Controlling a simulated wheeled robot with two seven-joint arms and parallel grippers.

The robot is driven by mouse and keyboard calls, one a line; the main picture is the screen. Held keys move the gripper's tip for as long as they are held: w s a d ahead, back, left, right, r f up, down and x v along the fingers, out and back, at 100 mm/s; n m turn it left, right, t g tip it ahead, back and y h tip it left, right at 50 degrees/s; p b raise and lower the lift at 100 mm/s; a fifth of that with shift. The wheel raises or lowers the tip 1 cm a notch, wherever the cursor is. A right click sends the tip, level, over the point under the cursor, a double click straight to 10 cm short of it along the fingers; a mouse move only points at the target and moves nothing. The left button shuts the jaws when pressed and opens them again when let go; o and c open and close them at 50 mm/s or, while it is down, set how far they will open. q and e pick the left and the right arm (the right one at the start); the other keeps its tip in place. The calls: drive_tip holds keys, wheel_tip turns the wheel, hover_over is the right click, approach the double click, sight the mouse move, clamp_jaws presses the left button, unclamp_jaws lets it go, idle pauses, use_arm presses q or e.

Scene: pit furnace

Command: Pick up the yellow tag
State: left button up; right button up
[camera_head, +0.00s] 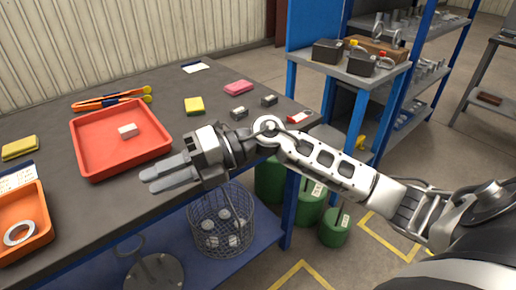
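A small flat yellow piece (194,105) lies on the dark workbench (225,112), right of the red tray. A second, larger yellow piece (19,148) lies at the left edge of the view. I cannot tell by writing which is the tag. My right gripper (148,180) reaches in from the right, above the bench front edge, nearer to me than both yellow pieces and apart from them. Its two fingers point left and lie close together in the picture; no object shows between them. My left gripper is out of view.
A red tray (87,161) holds a small pale block (127,130). An orange tray (45,236) with a ring is at front left. Orange-handled tongs (110,100), a pink block (239,87) and small grey blocks (239,113) lie on the bench. A wire basket (221,225) stands below.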

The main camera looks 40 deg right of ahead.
drive_tip(key=w+d+r+t+h+b, duration=0.1)
drive_tip(key=w+d+h, duration=0.2)
drive_tip(key=d+h, duration=0.75)
drive_tip(key=w+d+r+h+b, duration=0.15)
drive_tip(key=d+h, duration=0.35)
drive_tip(key=d, duration=1.1)
drive_tip(key=shift+w+r+p+x, duration=0.1)
drive_tip(key=shift+w+p+x, duration=0.1)
drive_tip(key=shift+x, duration=2.35)
drive_tip(key=shift+w+r+p+x, duration=0.1)
drive_tip(key=shift+w+x, duration=0.15)
drive_tip(key=shift+x, duration=2.3)
drive_tip(key=shift+w+r+p+x, duration=0.1)
drive_tip(key=shift+w+x, duration=0.1)
drive_tip(key=shift+x, duration=2.35)
clamp_jaws()
